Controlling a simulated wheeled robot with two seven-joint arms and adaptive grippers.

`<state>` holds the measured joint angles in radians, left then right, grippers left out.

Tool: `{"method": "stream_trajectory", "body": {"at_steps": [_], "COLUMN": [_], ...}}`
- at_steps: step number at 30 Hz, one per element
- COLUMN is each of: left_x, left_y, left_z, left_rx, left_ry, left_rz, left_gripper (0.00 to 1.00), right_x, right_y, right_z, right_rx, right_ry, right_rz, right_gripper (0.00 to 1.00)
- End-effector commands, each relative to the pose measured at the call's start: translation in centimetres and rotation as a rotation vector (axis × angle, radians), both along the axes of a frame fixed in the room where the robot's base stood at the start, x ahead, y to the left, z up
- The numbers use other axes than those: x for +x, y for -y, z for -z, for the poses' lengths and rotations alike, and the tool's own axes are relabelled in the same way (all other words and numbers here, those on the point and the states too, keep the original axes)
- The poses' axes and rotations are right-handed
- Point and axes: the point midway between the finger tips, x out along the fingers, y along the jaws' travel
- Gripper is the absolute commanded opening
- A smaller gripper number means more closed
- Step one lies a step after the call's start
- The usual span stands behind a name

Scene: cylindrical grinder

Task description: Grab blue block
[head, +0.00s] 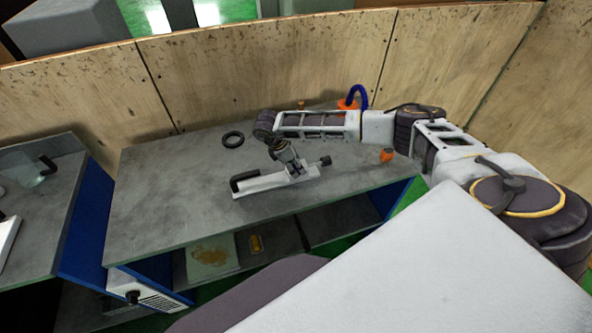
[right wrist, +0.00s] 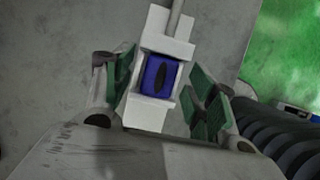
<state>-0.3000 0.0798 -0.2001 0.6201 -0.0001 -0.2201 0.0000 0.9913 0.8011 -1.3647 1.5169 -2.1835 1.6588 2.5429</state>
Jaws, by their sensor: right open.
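The blue block (right wrist: 152,77) shows in the right wrist view with a dark oval mark on its face. It sits in a white holder (right wrist: 170,25). My right gripper (right wrist: 165,92) is open, its green-padded fingers on either side of the block and holder, with visible gaps. In the head view my right gripper (head: 291,166) points down at a white fixture (head: 262,183) on the grey table (head: 170,190). The blue block cannot be made out in the head view. My left gripper is not in view.
A black ring (head: 232,139) lies behind the fixture. An orange piece with a blue hose (head: 360,95) stands at the back right. A small orange object (head: 387,155) is near the right edge. A wooden wall (head: 270,70) closes the back. The table's left part is clear.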

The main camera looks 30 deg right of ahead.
Motion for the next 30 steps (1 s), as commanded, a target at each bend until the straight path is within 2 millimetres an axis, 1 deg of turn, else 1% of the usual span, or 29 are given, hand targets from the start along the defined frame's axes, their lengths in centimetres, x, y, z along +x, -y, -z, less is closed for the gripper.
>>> {"method": "stream_trajectory", "body": {"at_steps": [3, 12, 15, 23, 26, 30], "left_x": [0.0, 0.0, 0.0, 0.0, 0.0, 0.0], "left_y": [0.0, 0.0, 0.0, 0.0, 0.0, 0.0], "left_z": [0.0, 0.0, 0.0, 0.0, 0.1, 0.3], "left_rx": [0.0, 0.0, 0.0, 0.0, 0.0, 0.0], "left_ry": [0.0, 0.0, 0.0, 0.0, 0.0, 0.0], "left_rz": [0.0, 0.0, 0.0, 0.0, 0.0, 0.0], "left_gripper": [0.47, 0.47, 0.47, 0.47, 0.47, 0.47], "right_x": [0.0, 0.0, 0.0, 0.0, 0.1, 0.1], "right_y": [0.0, 0.0, 0.0, 0.0, 0.0, 0.0], "right_z": [0.0, 0.0, -0.1, -0.2, -0.5, -1.6], "right_rx": [0.0, 0.0, 0.0, 0.0, 0.001, 0.0], "right_ry": [0.0, 0.0, 0.0, 0.001, 0.002, 0.003], "right_rz": [0.0, 0.0, 0.0, 0.0, 0.001, 0.001], "right_gripper": [0.57, 0.19, 0.08, 0.08, 0.08, 0.08]}}
